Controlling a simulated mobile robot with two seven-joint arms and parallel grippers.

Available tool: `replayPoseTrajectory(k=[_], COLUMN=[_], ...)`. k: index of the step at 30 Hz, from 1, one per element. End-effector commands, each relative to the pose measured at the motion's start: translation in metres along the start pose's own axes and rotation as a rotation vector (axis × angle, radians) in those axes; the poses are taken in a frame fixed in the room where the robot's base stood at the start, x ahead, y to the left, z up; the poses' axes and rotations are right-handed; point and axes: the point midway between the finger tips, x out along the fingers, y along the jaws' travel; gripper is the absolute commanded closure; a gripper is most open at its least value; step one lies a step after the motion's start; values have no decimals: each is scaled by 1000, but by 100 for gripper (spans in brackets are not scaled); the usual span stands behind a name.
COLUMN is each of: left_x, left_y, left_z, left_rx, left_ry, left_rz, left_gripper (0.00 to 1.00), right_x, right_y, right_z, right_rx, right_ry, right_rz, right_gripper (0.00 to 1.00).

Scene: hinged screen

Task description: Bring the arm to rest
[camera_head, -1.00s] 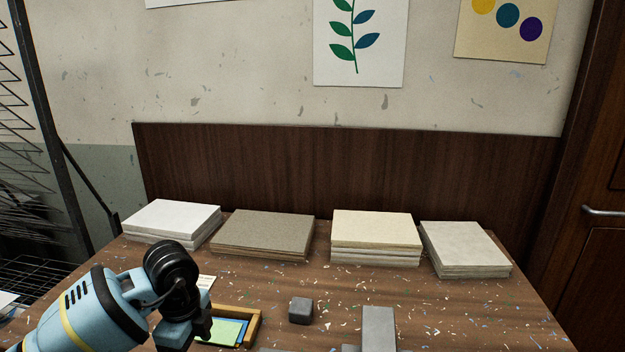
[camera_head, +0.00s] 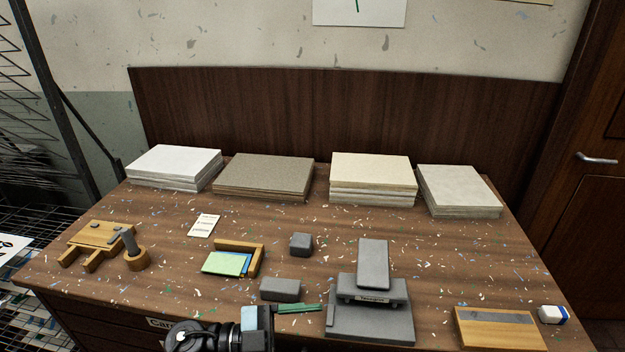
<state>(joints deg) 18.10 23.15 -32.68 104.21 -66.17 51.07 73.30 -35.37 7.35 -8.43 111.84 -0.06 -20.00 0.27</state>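Part of my arm (camera_head: 222,336) shows at the bottom edge, left of the middle, as a black round joint with a light blue piece at its right end. I cannot make out gripper fingers on it. It covers part of the table's front edge. Close to its right end lies a thin green tool (camera_head: 298,308) on the table; I cannot see anything holding it. My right gripper is not in view.
The wooden table (camera_head: 330,225) carries board stacks at the back (camera_head: 373,180), a wooden clamp (camera_head: 105,243), a card tray (camera_head: 254,262), grey blocks (camera_head: 280,289), a grey stamping device (camera_head: 372,318), a wooden board (camera_head: 499,330) and an eraser (camera_head: 553,314).

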Motion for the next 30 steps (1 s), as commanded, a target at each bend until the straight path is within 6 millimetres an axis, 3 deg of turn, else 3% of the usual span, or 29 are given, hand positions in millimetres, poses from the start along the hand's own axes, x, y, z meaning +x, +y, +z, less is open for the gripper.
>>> replayPoseTrajectory(k=[5, 8, 11, 15, 21, 25, 30], left_x=[-30, -62, -100, -154, -205, -220, -227], left_y=[-14, -13, 4, 58, 155, 201, 226], left_z=[13, 38, 71, 119, 159, 167, 169], left_rx=[-74, -140, -232, -397, -633, -739, -796], left_ry=[44, -34, -172, -435, -771, -900, -965], left_rz=[-461, -704, -911, -1105, -1176, -1159, -1138], left_gripper=[25, 25, 25, 25, 25, 25, 25], right_x=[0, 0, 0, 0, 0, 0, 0], right_y=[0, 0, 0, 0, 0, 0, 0], right_z=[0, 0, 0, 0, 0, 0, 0], right_rx=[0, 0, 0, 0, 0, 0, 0], right_ry=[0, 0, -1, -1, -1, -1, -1], right_rz=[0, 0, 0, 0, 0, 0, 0], right_gripper=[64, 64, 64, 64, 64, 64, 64])
